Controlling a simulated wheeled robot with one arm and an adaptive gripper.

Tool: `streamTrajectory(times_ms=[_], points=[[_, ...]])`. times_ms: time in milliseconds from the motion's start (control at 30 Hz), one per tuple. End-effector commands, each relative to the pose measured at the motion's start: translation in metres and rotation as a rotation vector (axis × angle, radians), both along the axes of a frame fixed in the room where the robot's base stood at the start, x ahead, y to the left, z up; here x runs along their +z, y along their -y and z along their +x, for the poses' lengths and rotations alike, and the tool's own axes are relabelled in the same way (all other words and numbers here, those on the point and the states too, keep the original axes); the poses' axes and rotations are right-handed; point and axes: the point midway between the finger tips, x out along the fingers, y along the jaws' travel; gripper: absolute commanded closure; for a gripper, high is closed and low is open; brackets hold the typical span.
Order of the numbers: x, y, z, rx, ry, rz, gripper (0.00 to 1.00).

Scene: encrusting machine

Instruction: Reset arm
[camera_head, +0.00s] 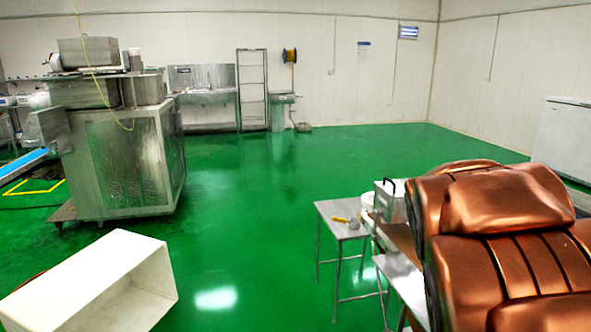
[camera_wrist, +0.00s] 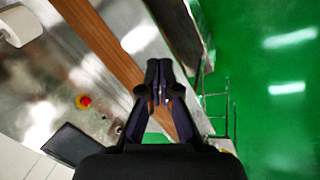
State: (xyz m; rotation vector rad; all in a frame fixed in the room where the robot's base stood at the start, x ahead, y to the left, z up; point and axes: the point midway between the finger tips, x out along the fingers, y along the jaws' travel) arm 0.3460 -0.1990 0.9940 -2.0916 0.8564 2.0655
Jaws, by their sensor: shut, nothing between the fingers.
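My gripper (camera_wrist: 159,68) shows in the wrist view with its two dark fingers close together. It is shut with nothing between the fingertips. It hangs over a wooden-brown strip (camera_wrist: 105,42) and the edge of a metal surface, and I see no contact with them. In the head view I cannot make out the gripper.
Wrist view: a red button (camera_wrist: 84,101) and dark panel (camera_wrist: 77,143) lie left; green floor (camera_wrist: 275,120) lies right. Head view: a steel machine (camera_head: 125,160) stands left, a white bin (camera_head: 80,275) front left, a small metal table (camera_head: 341,229) right. The middle floor is clear.

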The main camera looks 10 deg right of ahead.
Motion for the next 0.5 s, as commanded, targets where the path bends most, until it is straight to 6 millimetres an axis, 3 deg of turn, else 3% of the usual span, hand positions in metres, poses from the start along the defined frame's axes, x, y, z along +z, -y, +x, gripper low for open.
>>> streamTrajectory(times_ms=[100,300,500], points=[[0.006,-0.049,-0.025,0.072,-0.016,0.084,1.0],[0.007,-0.123,-0.074,0.214,-0.065,0.219,1.0],[0.005,-0.176,-0.125,0.353,-0.124,0.327,1.0]])
